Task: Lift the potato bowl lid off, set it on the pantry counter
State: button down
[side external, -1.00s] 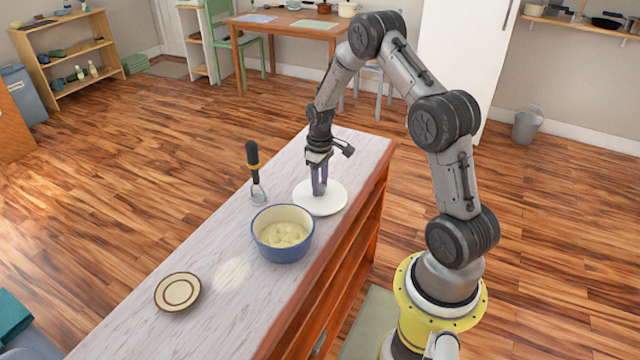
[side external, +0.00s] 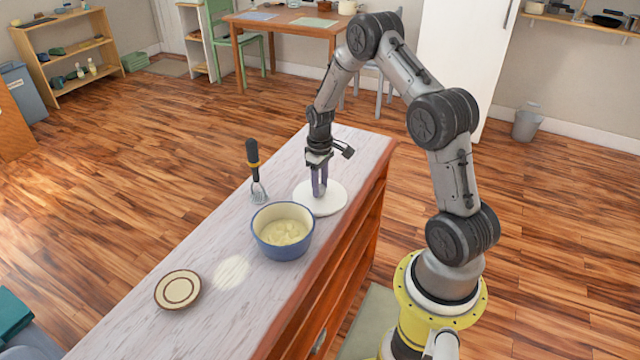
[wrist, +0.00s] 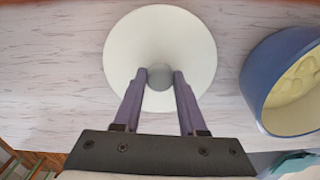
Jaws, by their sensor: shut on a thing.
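The white round lid (side external: 332,203) lies flat on, or just at, the counter (side external: 215,232), behind the bowl; it also shows in the wrist view (wrist: 187,42). My gripper (side external: 319,194) points down over the lid's middle. In the wrist view my gripper (wrist: 159,76) has its two purple fingers shut on the lid's grey knob (wrist: 159,79). The blue potato bowl (side external: 283,246) stands uncovered on the counter with pale potatoes in it. It shows at the right of the wrist view (wrist: 262,75), apart from the lid.
A masher (side external: 254,170) with a black handle stands upright left of the lid. A brown-rimmed plate (side external: 178,290) lies at the near left of the counter. A pale round patch (side external: 231,272) is between plate and bowl. The counter's far end is clear.

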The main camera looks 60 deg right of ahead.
jog(key=shift+c, duration=1.9)
grip_release()
jog(key=shift+r, duration=0.1)
jog(key=shift+r, duration=3.9)
jog(key=shift+r, duration=0.1)
